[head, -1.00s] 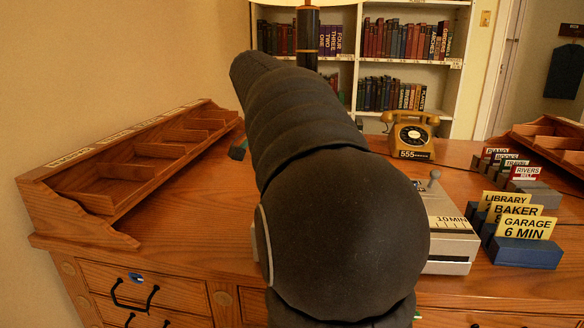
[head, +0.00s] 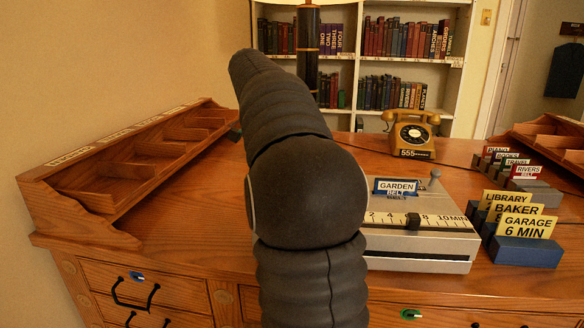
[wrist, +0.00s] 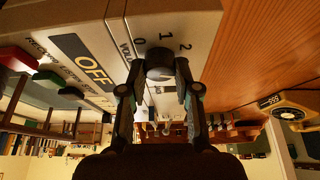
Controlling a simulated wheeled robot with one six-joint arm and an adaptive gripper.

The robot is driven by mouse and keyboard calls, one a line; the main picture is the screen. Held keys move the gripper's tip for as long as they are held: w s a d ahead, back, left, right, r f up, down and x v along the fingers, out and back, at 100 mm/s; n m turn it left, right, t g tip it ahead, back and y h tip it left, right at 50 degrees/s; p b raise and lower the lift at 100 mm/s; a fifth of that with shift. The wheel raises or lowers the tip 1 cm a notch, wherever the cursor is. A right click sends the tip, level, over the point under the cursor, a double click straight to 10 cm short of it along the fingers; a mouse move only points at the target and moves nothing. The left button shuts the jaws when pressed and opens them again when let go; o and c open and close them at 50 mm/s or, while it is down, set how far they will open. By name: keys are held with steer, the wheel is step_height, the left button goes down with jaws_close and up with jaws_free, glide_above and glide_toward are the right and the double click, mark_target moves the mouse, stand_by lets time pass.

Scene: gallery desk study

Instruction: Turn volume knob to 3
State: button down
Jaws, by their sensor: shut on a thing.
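The volume knob (wrist: 158,62), a dark round knob, shows in the wrist view on a pale panel (wrist: 195,22). The numbers 0, 1 and 2 are printed around it, with a partly covered volume label beside it. My gripper (wrist: 155,78) has one finger on each side of the knob and is shut on it. I cannot make out the knob's pointer, and no 3 is visible. A black OFF plate (wrist: 85,60) is on the panel to the left. In the head view my arm hides the gripper and the knob.
A grey box with a slider scale (head: 430,245) and a GARDEN card (head: 396,188) stands right of my arm. Card blocks (head: 528,250), a yellow telephone (head: 412,135) and a wooden compartment rack (head: 75,205) are on the desk. The desk's left middle is clear.

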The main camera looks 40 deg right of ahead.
steer(key=shift+m, duration=0.4)
steer(key=c, duration=0.8)
jaws_free()
steer(key=shift+w, duration=0.1)
